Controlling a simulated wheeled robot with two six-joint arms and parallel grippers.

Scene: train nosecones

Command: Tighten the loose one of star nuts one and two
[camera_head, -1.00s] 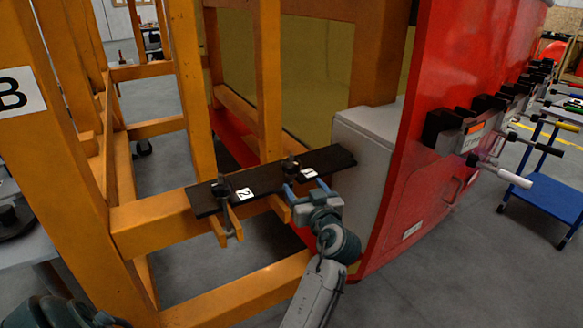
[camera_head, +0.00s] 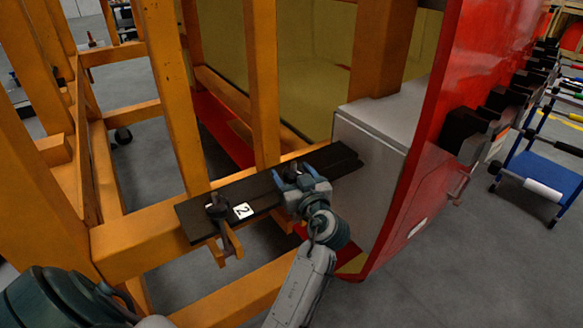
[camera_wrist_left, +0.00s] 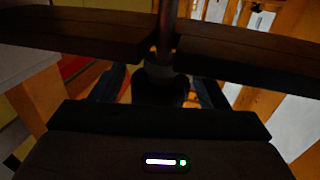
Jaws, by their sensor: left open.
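Star nut two (camera_head: 218,207) is a dark knob at the left part of a black plate (camera_head: 265,203), beside a white label "2" (camera_head: 242,210). A second dark star nut (camera_head: 292,172) sits further right on the plate. My left gripper (camera_head: 295,177) is open at this nut, with its blue-grey fingers around it. The label beside this nut is hidden by the gripper. The left wrist view shows a dark round nut (camera_wrist_left: 160,88) between the spread fingers, with a rod (camera_wrist_left: 167,40) rising through a gap in dark bars. My right gripper is out of view.
The plate lies on an orange beam (camera_head: 140,240) of a frame with upright posts (camera_head: 262,90). A grey box (camera_head: 370,150) and a red nosecone panel (camera_head: 440,160) stand close to the right. A blue cart (camera_head: 540,175) is at far right.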

